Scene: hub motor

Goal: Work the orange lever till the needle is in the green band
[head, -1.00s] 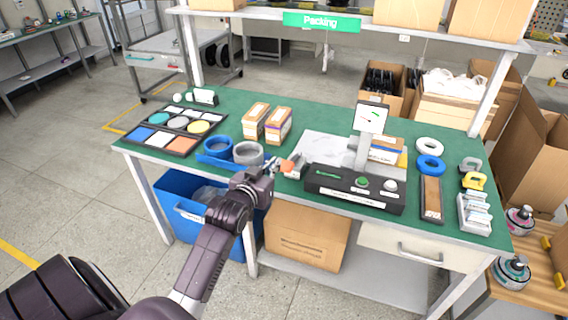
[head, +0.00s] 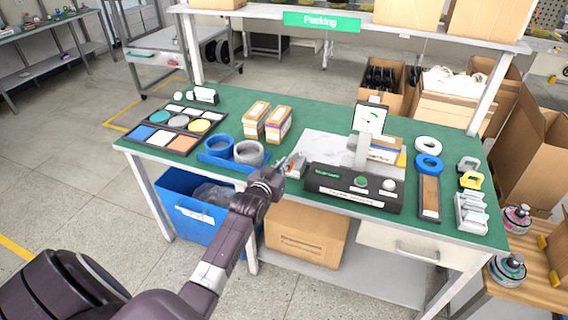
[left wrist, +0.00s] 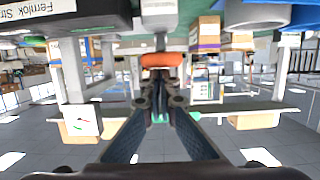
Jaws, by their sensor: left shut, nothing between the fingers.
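The orange lever (left wrist: 160,60) shows in the left wrist view as a rounded orange bar just beyond my fingertips. In the head view it is mostly hidden by my left gripper (head: 288,168), beside the left end of the black control box (head: 335,184). My left gripper, also in the left wrist view (left wrist: 160,88), is shut and empty, its fingers pointing at the lever. I cannot tell whether they touch it. The white gauge (head: 370,118) stands above the box with a green band; its needle is too small to read. The gauge also shows in the wrist view (left wrist: 83,120). My right gripper is out of view.
A blue tape holder (head: 215,160) with a grey roll (head: 249,152) lies left of my gripper. Small cartons (head: 278,124) stand behind it. A green button (head: 361,181) and a white button (head: 389,184) sit on the box. Bare green mat lies near the front edge.

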